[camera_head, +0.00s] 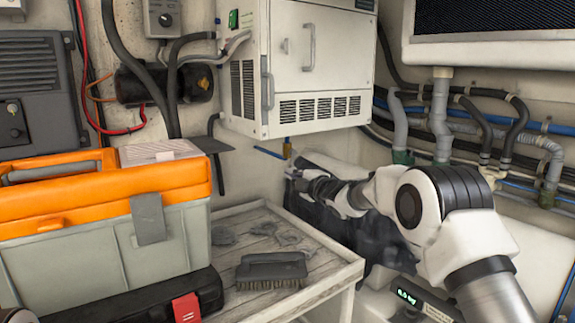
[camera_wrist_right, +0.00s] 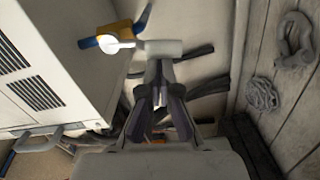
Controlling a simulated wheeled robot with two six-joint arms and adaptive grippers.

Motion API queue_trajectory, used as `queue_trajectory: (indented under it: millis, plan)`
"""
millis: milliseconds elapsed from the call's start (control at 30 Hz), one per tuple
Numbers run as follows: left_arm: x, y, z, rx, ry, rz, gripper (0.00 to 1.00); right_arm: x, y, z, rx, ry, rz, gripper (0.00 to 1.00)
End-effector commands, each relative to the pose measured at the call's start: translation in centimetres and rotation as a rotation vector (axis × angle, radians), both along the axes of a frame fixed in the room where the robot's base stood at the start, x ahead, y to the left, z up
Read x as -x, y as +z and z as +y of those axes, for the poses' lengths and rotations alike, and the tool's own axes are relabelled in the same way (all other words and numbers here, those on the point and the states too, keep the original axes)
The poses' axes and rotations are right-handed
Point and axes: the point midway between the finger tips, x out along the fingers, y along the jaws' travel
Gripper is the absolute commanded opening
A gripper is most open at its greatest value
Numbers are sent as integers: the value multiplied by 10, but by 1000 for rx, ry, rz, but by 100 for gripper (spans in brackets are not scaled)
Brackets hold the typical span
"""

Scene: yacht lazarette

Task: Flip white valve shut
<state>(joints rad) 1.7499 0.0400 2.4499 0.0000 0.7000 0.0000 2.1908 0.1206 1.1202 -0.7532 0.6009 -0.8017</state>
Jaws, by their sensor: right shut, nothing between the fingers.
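The white valve handle (camera_wrist_right: 165,47) shows at the top of the right wrist view. It runs sideways from a round white hub on a yellow body with blue pipe ends. In the head view the valve's yellow body (camera_head: 287,149) sits under the wall cabinet, with the blue pipe to its left; the handle is hard to make out there. My right gripper (camera_wrist_right: 158,88) is shut and empty, its fingertips just below the handle in the wrist view. I cannot tell whether they touch it. In the head view the right gripper (camera_head: 294,172) is close under the valve. My left gripper is not in view.
The white cabinet (camera_head: 312,55) hangs above the valve. A wooden table (camera_head: 325,268) below holds a brush (camera_head: 271,268) and an orange-lidded toolbox (camera_head: 100,230) at left. Coiled rope (camera_wrist_right: 261,95) and a shackle (camera_wrist_right: 295,40) lie at right in the wrist view. Hoses (camera_head: 440,115) line the right wall.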

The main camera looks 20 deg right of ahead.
Motion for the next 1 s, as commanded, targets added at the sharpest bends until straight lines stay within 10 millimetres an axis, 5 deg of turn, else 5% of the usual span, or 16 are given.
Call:
queue_trajectory:
  millis: [167, 1000]
  plan:
    - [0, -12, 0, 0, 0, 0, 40, -2, -5, -6, 108, -1, -40, 0]
    - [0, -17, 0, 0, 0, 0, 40, -4, -6, -12, 99, -1, -36, 0]
